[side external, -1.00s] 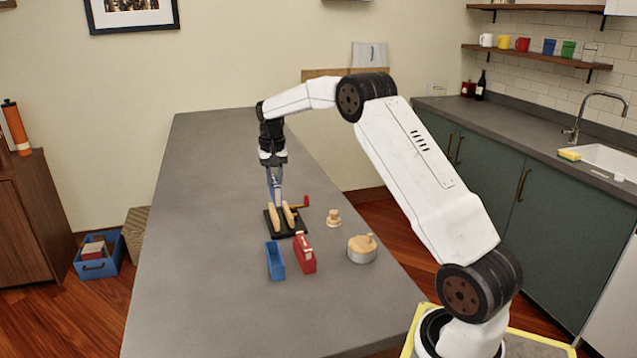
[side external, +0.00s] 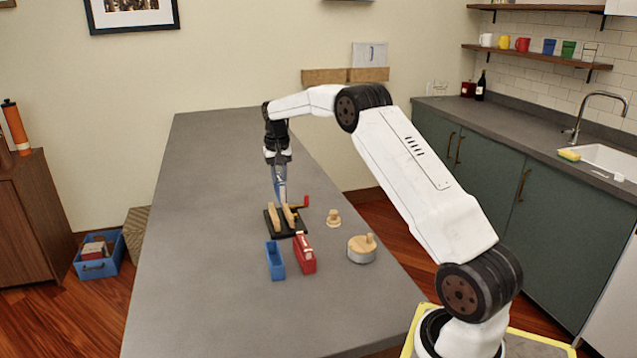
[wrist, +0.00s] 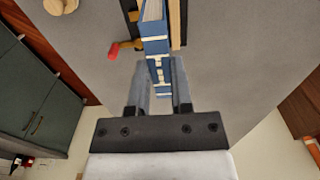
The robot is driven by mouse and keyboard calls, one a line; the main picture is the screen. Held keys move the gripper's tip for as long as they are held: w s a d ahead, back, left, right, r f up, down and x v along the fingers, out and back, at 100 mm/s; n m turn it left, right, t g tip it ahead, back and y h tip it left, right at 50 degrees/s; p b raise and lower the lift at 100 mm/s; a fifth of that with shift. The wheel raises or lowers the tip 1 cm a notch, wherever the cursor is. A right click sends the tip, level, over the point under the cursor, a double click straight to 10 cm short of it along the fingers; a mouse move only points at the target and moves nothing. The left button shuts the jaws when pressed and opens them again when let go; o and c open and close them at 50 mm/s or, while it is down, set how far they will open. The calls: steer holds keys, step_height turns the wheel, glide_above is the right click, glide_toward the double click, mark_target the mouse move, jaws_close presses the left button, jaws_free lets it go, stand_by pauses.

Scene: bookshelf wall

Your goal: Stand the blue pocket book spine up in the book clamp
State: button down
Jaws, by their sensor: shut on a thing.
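My gripper (side external: 279,166) is shut on the blue pocket book (side external: 280,187), which hangs below it over the book clamp. The book clamp has a black base (side external: 284,229), two wooden jaws (side external: 274,218) and a red handle (side external: 306,201). In the wrist view, the book (wrist: 154,28) shows blue with cream bands between my gripper's fingers (wrist: 161,88). There it lines up with the gap beside a wooden jaw (wrist: 175,22), and the red handle (wrist: 115,50) is at its left. I cannot tell whether the book's lower edge is between the jaws or just above them.
A blue open box (side external: 275,262) and a red object (side external: 304,253) stand in front of the clamp. A small wooden piece (side external: 333,218) and a round grey-and-wood object (side external: 361,250) are to the right. The grey table (side external: 205,240) is clear on the left.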

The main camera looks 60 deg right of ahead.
steer(key=shift+f, duration=1.65)
steer(key=shift+f, duration=2.2)
stand_by(0.4)
steer(key=shift+c, duration=0.2)
jaws_free()
steer(key=shift+r, duration=0.1)
stand_by(0.4)
steer(key=shift+r, duration=3.4)
